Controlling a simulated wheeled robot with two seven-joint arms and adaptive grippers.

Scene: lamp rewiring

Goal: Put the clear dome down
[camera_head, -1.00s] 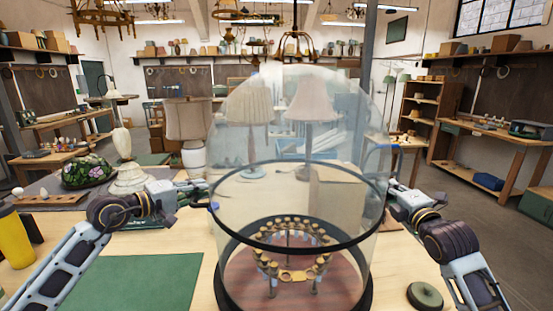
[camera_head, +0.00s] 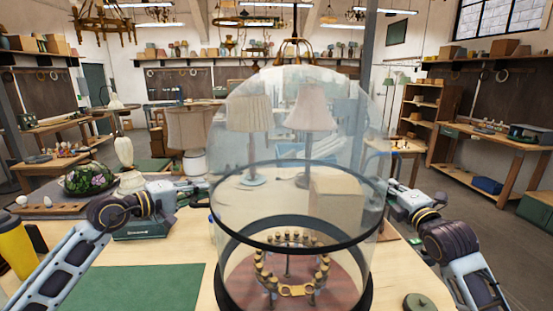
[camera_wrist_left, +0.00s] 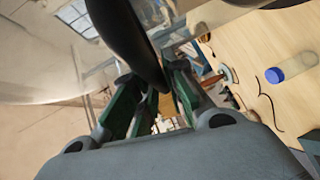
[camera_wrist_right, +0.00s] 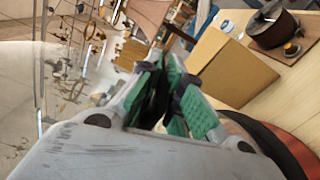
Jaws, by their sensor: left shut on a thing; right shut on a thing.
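The clear dome (camera_head: 292,120) is a large glass bell with a dark rim ring (camera_head: 297,246). It is held upright between my two arms, with its rim above a round base (camera_head: 290,290) of reddish wood. On the base stands a ring of small brass posts (camera_head: 292,262), seen through the glass. My left gripper (camera_head: 203,192) is shut on the dome's rim at its left side; the left wrist view shows the dark rim (camera_wrist_left: 130,40) between the fingers. My right gripper (camera_head: 388,188) is shut at the dome's right side; the right wrist view shows its green pads (camera_wrist_right: 165,100) closed together.
A green mat (camera_head: 135,288) lies front left beside a yellow bottle (camera_head: 14,243). A cardboard box (camera_head: 335,203) and two shaded lamps (camera_head: 310,120) stand behind the dome. A small round dark disc (camera_head: 418,302) lies front right. Bare tabletop (camera_head: 395,265) shows right of the base.

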